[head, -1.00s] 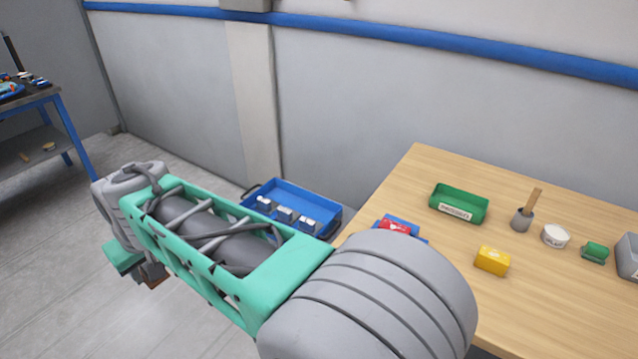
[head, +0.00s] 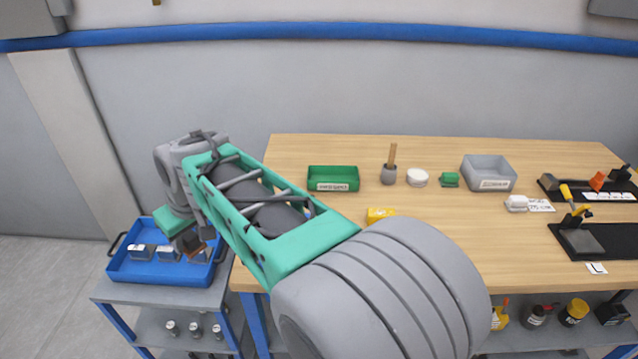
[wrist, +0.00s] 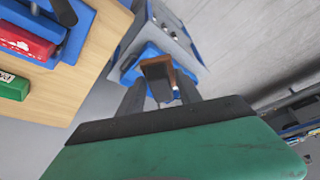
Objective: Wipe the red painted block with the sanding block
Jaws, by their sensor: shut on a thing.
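My gripper (head: 196,247) is at the left, above or in front of the blue tray and off the table's left end. It is shut on a brown and dark block, seemingly the sanding block (wrist: 157,72), which also shows in the head view (head: 205,256). In the wrist view the block sits between the two grey fingers. The red painted block (wrist: 26,40) shows at the wrist view's upper left, in a blue holder (wrist: 78,32) on the table. It is apart from my gripper. In the head view my arm hides it.
The blue tray (head: 130,268) with several metal-looking blocks stands on a grey cart (head: 108,291) left of the wooden table (head: 450,235).

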